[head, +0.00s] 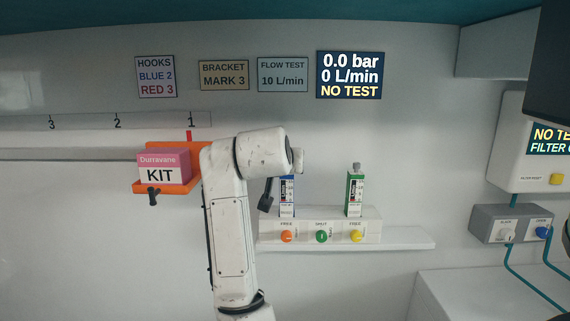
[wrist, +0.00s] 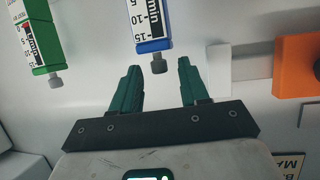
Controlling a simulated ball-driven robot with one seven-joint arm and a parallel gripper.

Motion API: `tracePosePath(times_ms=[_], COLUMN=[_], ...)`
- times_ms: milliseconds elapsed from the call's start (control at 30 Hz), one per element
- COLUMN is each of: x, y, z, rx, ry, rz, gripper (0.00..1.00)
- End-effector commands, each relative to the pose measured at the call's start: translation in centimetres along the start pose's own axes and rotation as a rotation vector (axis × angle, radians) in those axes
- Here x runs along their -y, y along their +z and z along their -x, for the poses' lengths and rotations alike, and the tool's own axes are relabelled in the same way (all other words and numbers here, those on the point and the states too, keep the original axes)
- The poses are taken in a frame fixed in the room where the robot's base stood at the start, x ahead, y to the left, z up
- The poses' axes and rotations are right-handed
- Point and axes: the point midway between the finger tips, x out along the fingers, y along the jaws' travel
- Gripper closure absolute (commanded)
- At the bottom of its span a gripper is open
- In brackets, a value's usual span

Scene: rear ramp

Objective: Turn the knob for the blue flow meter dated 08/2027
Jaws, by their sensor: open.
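The blue flow meter (head: 287,196) stands upright on a white block on the wall shelf, its top hidden behind my arm in the head view. In the wrist view the blue meter (wrist: 150,22) appears upside down, with its grey knob (wrist: 160,66) pointing toward my gripper. My gripper (wrist: 158,64) is open and empty. The knob appears between the two green fingertips in the picture; I cannot tell how far apart they are in depth. In the head view, part of my gripper (head: 267,196) shows just left of the blue meter. No date is readable.
A green flow meter (head: 355,195) with a grey top knob stands to the right. Orange, green and yellow knobs sit on the block's (head: 372,223) front. An orange bracket (head: 142,187) holds a pink KIT box (head: 165,168) at left. The display (head: 349,75) reads 0 L/min, NO TEST.

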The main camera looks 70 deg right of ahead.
Motion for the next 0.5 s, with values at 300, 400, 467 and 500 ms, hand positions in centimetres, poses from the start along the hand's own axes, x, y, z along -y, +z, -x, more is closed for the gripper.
tracePosePath(times_ms=[300,400,467,500], x=[-0.01,-0.01,-0.01,-0.01], y=[0.0,0.0,-0.01,-0.01], z=[0.03,0.04,0.04,0.04], rx=[0.0,0.0,0.0,0.0], ry=[0.0,0.0,0.0,0.0], rz=[0.0,0.0,0.0,0.0], gripper=[0.72,0.81,0.87,0.91])
